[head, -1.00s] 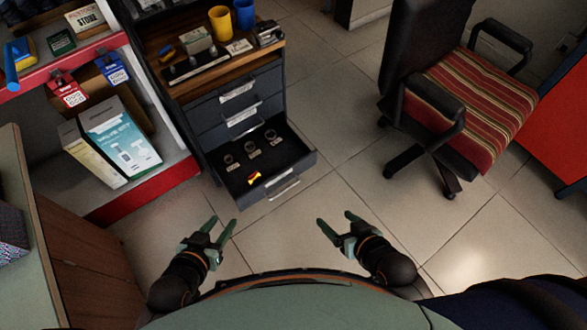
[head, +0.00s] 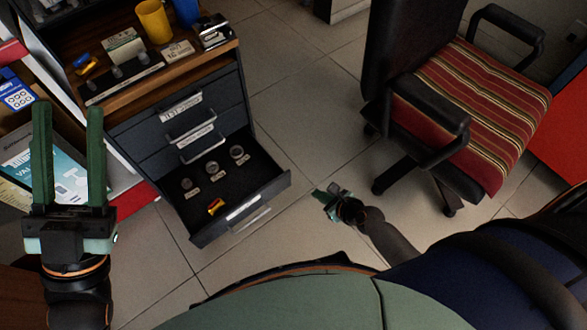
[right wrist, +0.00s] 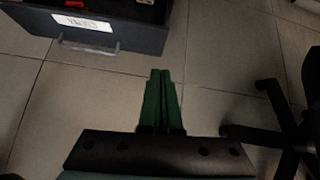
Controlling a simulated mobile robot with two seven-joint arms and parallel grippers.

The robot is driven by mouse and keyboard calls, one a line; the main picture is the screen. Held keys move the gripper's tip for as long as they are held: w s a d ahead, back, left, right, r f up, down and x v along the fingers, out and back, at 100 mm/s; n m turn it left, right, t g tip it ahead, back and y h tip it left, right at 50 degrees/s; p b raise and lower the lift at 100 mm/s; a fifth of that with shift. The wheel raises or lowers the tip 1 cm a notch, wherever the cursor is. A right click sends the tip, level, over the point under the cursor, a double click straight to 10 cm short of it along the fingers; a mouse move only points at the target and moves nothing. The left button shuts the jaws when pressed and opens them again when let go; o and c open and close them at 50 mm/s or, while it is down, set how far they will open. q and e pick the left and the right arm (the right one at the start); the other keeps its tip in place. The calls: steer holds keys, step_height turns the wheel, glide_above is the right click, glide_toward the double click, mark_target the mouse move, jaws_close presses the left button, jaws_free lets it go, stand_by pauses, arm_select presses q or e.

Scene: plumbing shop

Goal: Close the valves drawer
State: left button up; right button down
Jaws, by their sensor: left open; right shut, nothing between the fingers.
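The valves drawer (head: 271,195) is the lowest drawer of a dark grey cabinet and stands pulled out. Several small round fittings with labels and a red-yellow item (head: 216,206) lie in it. Its front with a label and bar handle also shows at the upper left of the right wrist view (right wrist: 126,37). My left gripper (head: 68,115) is open and empty, raised to the left of the cabinet. My right gripper (head: 325,195) is shut and empty, to the right of the drawer front and apart from it. In the right wrist view its green fingers (right wrist: 160,80) are together.
The cabinet top (head: 150,83) holds a yellow cup, a blue cup and small items. A striped office chair (head: 470,100) stands at the right. Tiled floor (head: 300,130) is clear between chair and cabinet.

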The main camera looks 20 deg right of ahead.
steer(key=m+b, duration=0.1)
steer(key=b, duration=0.5)
glide_toward(290, 174)
step_height(290, 174, down, 4)
steer(key=w, duration=0.1)
steer(key=w+a+b, duration=0.1)
steer(key=w, duration=0.1)
steer(key=shift+a+r, duration=0.1)
steer(key=shift+a, duration=0.05)
steer(key=shift+w+a, duration=0.15)
steer(key=shift+w, duration=0.3)
arm_select(q)
step_height(290, 174, down, 7)
steer(key=shift+s+d, duration=0.2)
steer(key=shift+d, duration=0.2)
arm_select(e)
steer(key=shift+w+r, duration=0.1)
arm_select(q)
steer(key=shift+h, duration=0.4)
